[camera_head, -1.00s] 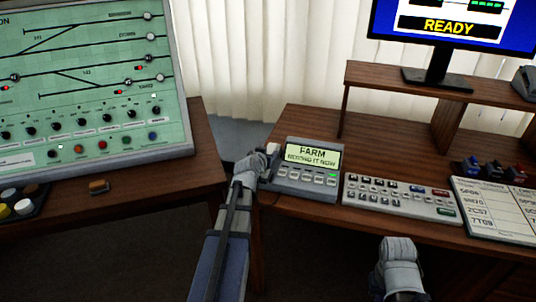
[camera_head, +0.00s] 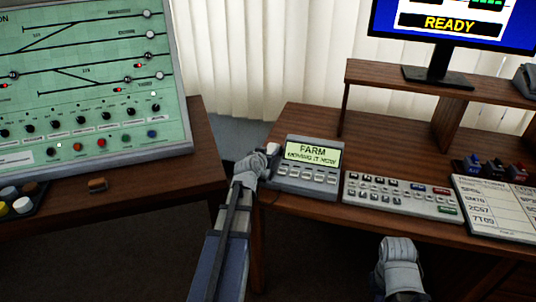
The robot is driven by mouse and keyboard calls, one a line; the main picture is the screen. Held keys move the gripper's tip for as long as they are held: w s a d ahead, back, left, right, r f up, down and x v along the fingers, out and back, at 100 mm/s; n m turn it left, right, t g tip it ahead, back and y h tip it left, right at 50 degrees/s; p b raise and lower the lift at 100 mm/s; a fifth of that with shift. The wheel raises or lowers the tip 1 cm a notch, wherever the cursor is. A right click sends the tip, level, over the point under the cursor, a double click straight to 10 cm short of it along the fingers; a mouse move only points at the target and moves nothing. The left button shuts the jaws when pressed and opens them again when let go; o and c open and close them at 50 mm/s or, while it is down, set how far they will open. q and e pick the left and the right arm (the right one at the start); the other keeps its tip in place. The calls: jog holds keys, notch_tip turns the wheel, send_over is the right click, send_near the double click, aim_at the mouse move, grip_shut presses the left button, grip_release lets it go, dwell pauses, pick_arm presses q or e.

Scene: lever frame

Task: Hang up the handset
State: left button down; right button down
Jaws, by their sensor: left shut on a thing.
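The grey phone unit (camera_head: 308,180) stands on the right-hand desk. Its lit screen (camera_head: 313,154) reads "FARM" with a smaller line that looks like "MOVING IT NOW". My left gripper (camera_head: 252,166) is at the left side of the unit, shut on the handset. A pale end of the handset (camera_head: 273,149) shows beside the screen; the rest is hidden by the gripper. I cannot tell whether the handset touches the cradle. My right gripper (camera_head: 398,258) is low in front of the desk, away from the phone; its jaws are not clear.
A button panel (camera_head: 400,196) and a white list board (camera_head: 500,210) lie right of the phone. A shelf (camera_head: 400,78) with a monitor (camera_head: 450,25) stands behind. A green track panel (camera_head: 85,85) is on the left desk. A gap separates the desks.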

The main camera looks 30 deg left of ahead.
pick_arm(q)
jog(key=shift+c, duration=1.4)
grip_release()
jog(key=p+v, duration=0.3)
jog(key=v, duration=0.5)
jog(key=shift+f, duration=0.1)
